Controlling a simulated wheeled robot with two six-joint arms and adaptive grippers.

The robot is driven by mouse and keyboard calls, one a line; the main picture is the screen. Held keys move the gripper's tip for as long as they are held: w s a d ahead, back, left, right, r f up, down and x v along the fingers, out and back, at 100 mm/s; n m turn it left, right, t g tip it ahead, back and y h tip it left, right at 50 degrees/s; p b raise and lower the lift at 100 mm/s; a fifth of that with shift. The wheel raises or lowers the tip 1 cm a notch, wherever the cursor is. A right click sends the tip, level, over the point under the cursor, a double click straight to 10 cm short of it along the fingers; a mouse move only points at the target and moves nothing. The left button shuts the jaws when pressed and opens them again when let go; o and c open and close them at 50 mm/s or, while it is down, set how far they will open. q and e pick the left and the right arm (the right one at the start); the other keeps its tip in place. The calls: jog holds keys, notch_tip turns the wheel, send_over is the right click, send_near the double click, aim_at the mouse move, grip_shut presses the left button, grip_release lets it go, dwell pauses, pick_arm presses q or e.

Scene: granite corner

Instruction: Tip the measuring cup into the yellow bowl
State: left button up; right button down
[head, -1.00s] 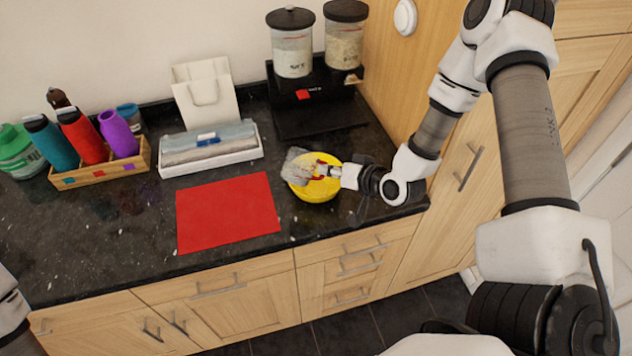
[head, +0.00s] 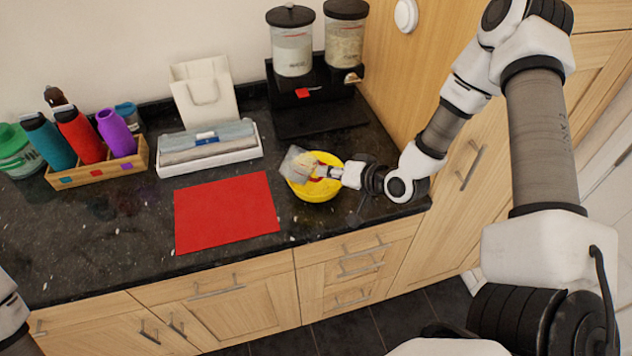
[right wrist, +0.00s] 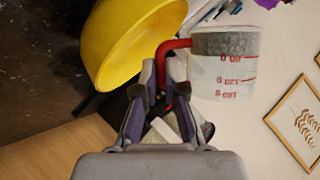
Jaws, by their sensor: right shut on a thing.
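The clear measuring cup (head: 299,163) has red marks and a red handle. In the head view it is tilted above the left part of the yellow bowl (head: 316,192). My right gripper (head: 332,172) is shut on its red handle, which shows in the right wrist view (right wrist: 164,62). There the cup body (right wrist: 226,68) holds a grey band of contents at its upper end in the picture. The yellow bowl (right wrist: 135,45) is beside it at upper left. I cannot tell whether anything is falling from the cup. My left gripper is out of view.
A red mat (head: 225,212) lies left of the bowl. A white tray with rolls (head: 210,160), a bottle caddy (head: 98,172) and a two-jar dispenser (head: 310,90) stand behind. The counter's front edge (head: 350,226) is close, and a wooden cabinet (head: 400,70) stands at right.

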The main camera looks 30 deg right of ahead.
dwell(0.6)
jog(key=shift+a+f+m+y+b, duration=0.1)
jog(key=shift+f+m+y+b, duration=0.25)
jog(key=shift+b, duration=0.2)
dwell(0.4)
jog(key=shift+s+a+f+m+y+b, duration=0.15)
jog(key=shift+f+m+y+b, duration=0.25)
jog(key=shift+b, duration=0.45)
jog(key=shift+r, duration=0.1)
